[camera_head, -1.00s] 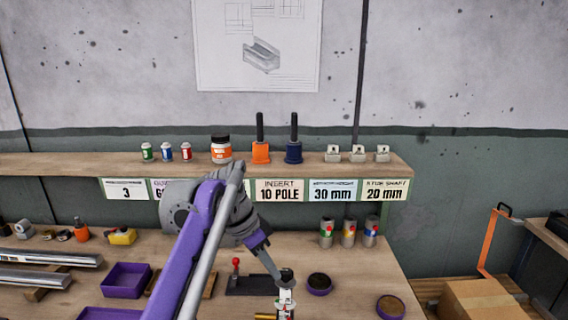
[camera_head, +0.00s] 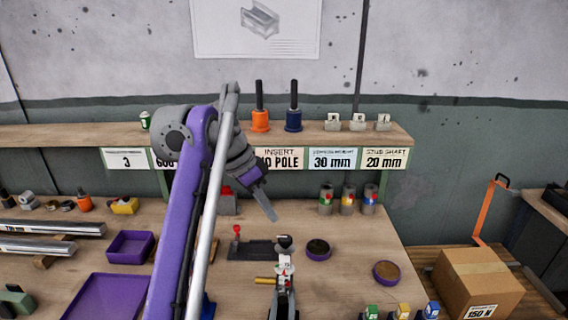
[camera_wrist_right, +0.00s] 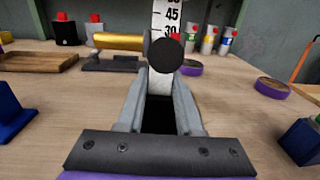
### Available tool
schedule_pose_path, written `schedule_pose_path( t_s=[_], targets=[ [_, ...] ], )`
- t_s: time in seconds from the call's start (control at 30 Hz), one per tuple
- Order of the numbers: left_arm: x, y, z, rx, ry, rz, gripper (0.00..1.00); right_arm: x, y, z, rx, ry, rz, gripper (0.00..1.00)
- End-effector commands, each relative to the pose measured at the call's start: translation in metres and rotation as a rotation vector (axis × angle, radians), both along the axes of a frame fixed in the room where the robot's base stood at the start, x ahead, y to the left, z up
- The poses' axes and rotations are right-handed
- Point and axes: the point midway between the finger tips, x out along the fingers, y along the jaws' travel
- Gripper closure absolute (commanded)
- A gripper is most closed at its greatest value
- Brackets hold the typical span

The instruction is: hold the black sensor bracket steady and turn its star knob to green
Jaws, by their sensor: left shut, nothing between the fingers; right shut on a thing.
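The sensor bracket shows in the head view as a black round top (camera_head: 284,242) over a white, marked upright piece (camera_head: 285,264). In the right wrist view a black round part (camera_wrist_right: 165,55) faces me, in front of a white scale strip (camera_wrist_right: 166,18) with numbers. I cannot make out the star knob's points or colour mark. A gold cylinder (camera_wrist_right: 118,41) sticks out to the left. My right gripper (camera_head: 284,288) is shut on the bracket's lower part; its fingers (camera_wrist_right: 160,95) hide what they grip. My left gripper (camera_head: 271,212) is shut and empty, above the bracket and apart from it.
A dark fixture (camera_head: 258,250) with a red-balled lever stands behind the bracket. Round purple dishes (camera_head: 319,250) lie to the right, purple trays (camera_head: 130,246) to the left. Several grey canisters (camera_head: 348,200) stand behind. Small coloured-label blocks (camera_head: 403,312) are at the front right.

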Motion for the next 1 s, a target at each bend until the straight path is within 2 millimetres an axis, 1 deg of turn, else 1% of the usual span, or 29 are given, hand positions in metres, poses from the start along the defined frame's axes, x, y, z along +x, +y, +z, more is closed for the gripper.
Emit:
schedule_pose_path(
  t_s=[0.37,0.4,0.57,0.6,0.87,1.0],
  targets=[
    [-0.0002,0.0001,0.0017,0.000,0.000,0.000,1.00,0.0013,0.0005,-0.0014,0.004,0.003,0.001,1.00],
    [-0.0002,0.0001,0.0017,0.000,0.000,0.000,1.00,0.0013,0.0004,-0.0014,0.004,0.003,0.001,0.62],
    [-0.0002,0.0001,0.0017,0.000,0.000,0.000,1.00,0.0013,0.0001,-0.0012,0.004,0.003,0.000,0.33],
    [-0.0001,0.0002,0.0017,0.000,0.000,0.000,1.00,0.0012,0.0000,-0.0010,0.003,0.002,0.000,0.30],
    [-0.0002,0.0001,0.0018,0.000,0.000,0.000,1.00,0.0005,-0.0001,-0.0003,0.001,0.001,-0.001,0.30],
    [-0.0002,0.0001,0.0019,0.000,0.000,0.000,1.00,-0.0085,0.0010,-0.0001,0.002,0.000,0.000,0.30]
  ],
)
